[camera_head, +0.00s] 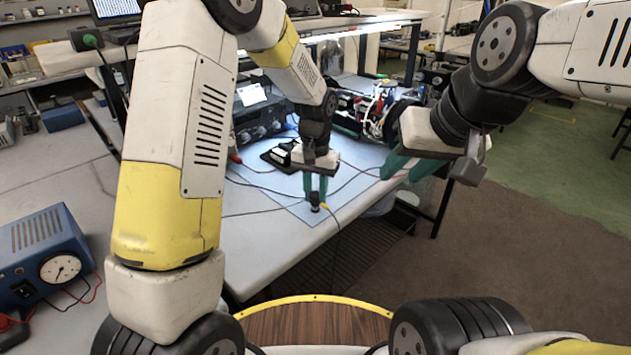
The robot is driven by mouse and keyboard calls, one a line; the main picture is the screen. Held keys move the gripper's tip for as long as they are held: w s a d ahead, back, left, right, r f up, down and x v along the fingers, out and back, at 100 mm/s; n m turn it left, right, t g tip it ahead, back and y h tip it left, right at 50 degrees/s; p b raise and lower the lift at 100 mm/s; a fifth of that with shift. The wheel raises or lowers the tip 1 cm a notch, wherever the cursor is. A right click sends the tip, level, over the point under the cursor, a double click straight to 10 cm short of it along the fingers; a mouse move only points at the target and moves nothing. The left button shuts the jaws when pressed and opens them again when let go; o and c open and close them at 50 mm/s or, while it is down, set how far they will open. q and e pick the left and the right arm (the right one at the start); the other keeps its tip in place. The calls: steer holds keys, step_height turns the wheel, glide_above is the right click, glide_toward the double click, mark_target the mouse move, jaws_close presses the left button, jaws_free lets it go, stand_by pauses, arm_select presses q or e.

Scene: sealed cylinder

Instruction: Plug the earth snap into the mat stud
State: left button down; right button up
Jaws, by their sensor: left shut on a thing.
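I cannot tell whether the snap touches the mat. The mat stud cannot be made out; it may be hidden by the snap or the fingers. My right gripper (399,174) is at the right edge of the bench, its green fingers apart and empty.
Thin red and dark wires cross the mat. A black device (280,156) lies behind my left gripper, with electronic units (259,118) further back. A blue meter box (42,257) stands at the far left. The bench's front left surface (245,250) is clear.

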mark_target(316, 193)
arm_select(q)
steer(key=shift+f, duration=0.6)
steer(key=c, duration=1.1)
jaws_free()
steer(key=shift+r, duration=0.1)
step_height(316, 193, up, 7)
steer(key=shift+r, duration=0.3)
